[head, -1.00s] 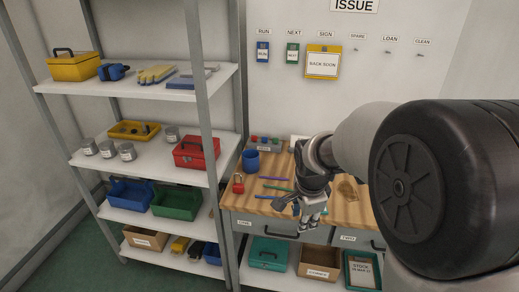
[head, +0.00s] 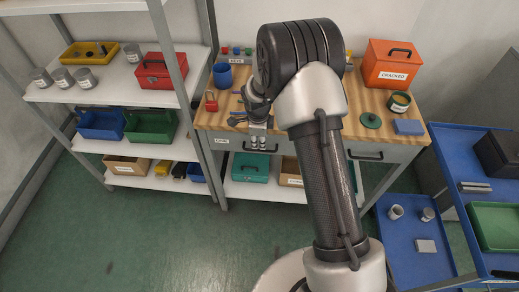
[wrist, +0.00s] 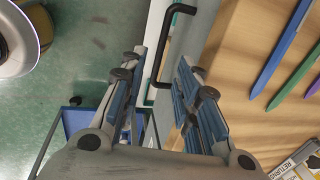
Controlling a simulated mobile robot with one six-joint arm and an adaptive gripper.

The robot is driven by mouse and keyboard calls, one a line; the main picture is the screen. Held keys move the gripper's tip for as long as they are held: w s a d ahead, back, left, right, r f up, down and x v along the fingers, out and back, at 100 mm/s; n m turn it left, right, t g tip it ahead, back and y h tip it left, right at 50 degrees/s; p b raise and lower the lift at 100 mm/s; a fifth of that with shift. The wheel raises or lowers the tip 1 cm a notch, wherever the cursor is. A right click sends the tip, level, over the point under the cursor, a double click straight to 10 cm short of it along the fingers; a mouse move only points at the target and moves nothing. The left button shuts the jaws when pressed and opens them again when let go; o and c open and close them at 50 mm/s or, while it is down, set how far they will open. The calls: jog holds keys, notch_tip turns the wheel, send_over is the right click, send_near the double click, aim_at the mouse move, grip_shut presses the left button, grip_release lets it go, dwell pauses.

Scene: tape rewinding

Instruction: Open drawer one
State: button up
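Drawer one is the grey front under the left end of the wooden workbench; its small white label (head: 222,141) shows in the head view. The drawer looks shut, flush with the bench front. My gripper (head: 258,142) is just in front of it, pointing down, and hides part of its front. In the wrist view, a black bar handle (wrist: 177,12) sticks out from the drawer front beside the wooden bench top. My gripper (wrist: 158,75) is open, with one finger on each side of the handle's near end. I cannot tell whether either finger touches it.
The bench top (head: 345,105) carries a red padlock (head: 211,101), a blue cup (head: 222,75), pens and an orange box (head: 390,65). A shelf rack (head: 185,85) stands close on the left. A blue cart (head: 450,160) stands right. The floor in front is clear.

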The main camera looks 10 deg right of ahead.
aim_at(260, 151)
jog(key=f, duration=0.2)
jog(key=w+f+b, duration=0.1)
jog(key=f, duration=0.4)
jog(key=shift+w+d+f+b, duration=0.15)
jog(key=shift+w+d+b, duration=0.1)
jog(key=shift+b, duration=0.05)
jog(key=shift+c, duration=0.4)
grip_shut()
